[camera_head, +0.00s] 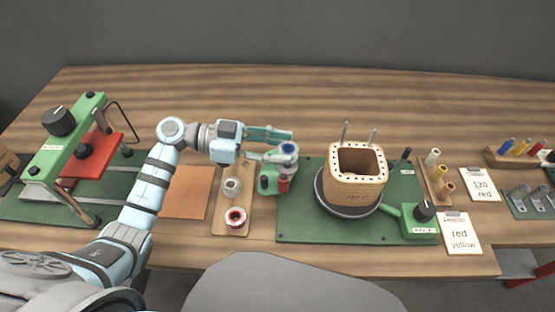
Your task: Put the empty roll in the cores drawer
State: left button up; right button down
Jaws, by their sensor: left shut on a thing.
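My left gripper (290,142) reaches in from the left above the wooden board and the green stand. Its teal fingers are shut on a small pale grey-blue piece (288,149) at their tips, which seems to be the roll. The fingers partly cover it, so I cannot tell whether any wire is on it. It is above or against the small green stand (269,186), which bears a red and a dark piece. I cannot make out a drawer marked for cores. My right gripper is not in view.
A wooden board (218,226) holds a clear spool (232,187) and a red-and-white spool (235,217). A square wooden coil form (358,170) with two upright pins stands on the green base (300,232). A green press (62,150) stands left. Cards (461,233) lie right.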

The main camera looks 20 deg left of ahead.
pick_arm(q)
jog(key=shift+f+p, duration=0.3)
jog(key=shift+f, duration=1.15)
jog(key=shift+f, duration=0.15)
jog(key=o, duration=0.9)
jog(key=shift+c, duration=0.2)
